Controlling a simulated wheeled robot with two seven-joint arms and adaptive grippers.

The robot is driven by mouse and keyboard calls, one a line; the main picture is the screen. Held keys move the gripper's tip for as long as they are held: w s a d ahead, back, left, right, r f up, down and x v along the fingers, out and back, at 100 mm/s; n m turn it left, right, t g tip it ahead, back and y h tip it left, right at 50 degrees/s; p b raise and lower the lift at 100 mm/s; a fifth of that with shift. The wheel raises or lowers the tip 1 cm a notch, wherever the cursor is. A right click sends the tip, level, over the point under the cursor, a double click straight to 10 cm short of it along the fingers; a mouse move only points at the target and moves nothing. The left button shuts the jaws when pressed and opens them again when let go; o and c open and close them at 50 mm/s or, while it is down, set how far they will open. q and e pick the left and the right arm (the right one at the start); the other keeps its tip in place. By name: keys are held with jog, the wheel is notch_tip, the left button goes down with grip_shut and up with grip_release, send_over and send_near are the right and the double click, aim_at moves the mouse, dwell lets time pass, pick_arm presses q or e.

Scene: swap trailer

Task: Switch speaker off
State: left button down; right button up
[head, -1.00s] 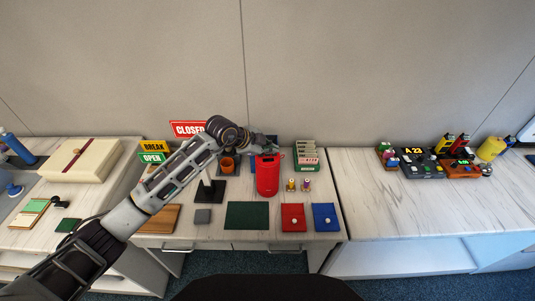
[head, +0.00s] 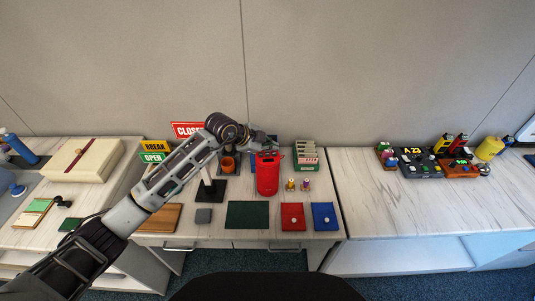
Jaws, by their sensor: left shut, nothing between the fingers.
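A red upright rounded body (head: 267,176) stands at the back middle of the centre table; it may be the speaker, but I cannot make out a label or switch. My left arm reaches in from the lower left, and its wrist bends to the right. My left gripper (head: 263,146) is small and dark here, at the top of the red body, shut with nothing in it. I cannot tell whether it touches the red body. My right gripper is out of view.
A black stand (head: 211,188) and an orange cup (head: 228,164) stand left of the red body. A card rack (head: 307,156) and two small figures stand right of it. A green mat (head: 247,214), red pad (head: 293,217) and blue pad (head: 325,216) lie in front.

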aim_at(269, 156)
pick_arm(q)
jog(key=shift+r+p, duration=2)
jog(key=shift+r, duration=0.55)
